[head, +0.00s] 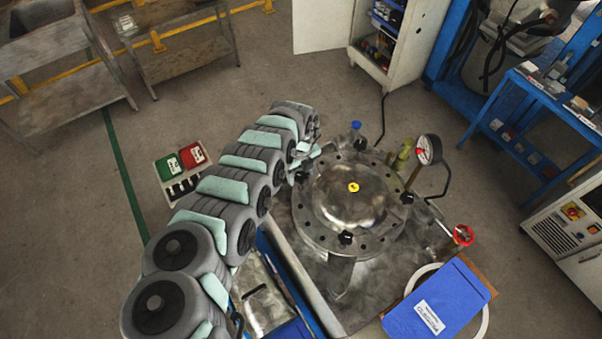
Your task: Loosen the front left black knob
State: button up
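A round metal vessel lid (350,194) with a domed centre and a yellow dot sits on a flange with a ring of bolt holes. Several black knobs sit around its rim: one at the front (346,238), one at the left (300,177), one at the right (407,198) and one at the back (360,143). The frame does not settle which is the front left one. My grey and teal arm rises along the vessel's left side and bends down near the left knob.
A pressure gauge (428,149) and a red valve wheel (463,235) stand right of the lid. A blue box or folder (439,302) lies at the front right. Open floor lies behind the vessel.

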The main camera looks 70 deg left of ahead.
grip_shut()
dwell(0.5)
jog(key=shift+r+n, duration=0.1)
jog(key=shift+n, duration=0.2)
jog(key=n+p, duration=0.1)
jog(key=n, duration=0.1)
jog(key=shift+r+n+p, duration=0.1)
jog(key=shift+n+p, duration=0.2)
jog(key=shift+p, duration=0.05)
jog(key=n, duration=0.5)
jog(key=shift+n+p, duration=0.3)
jog(key=shift+p, duration=0.1)
jog(key=n, duration=0.4)
jog(key=shift+f, duration=0.25)
jog(key=shift+n+b, duration=0.65)
jog(key=shift+n, duration=1.85)
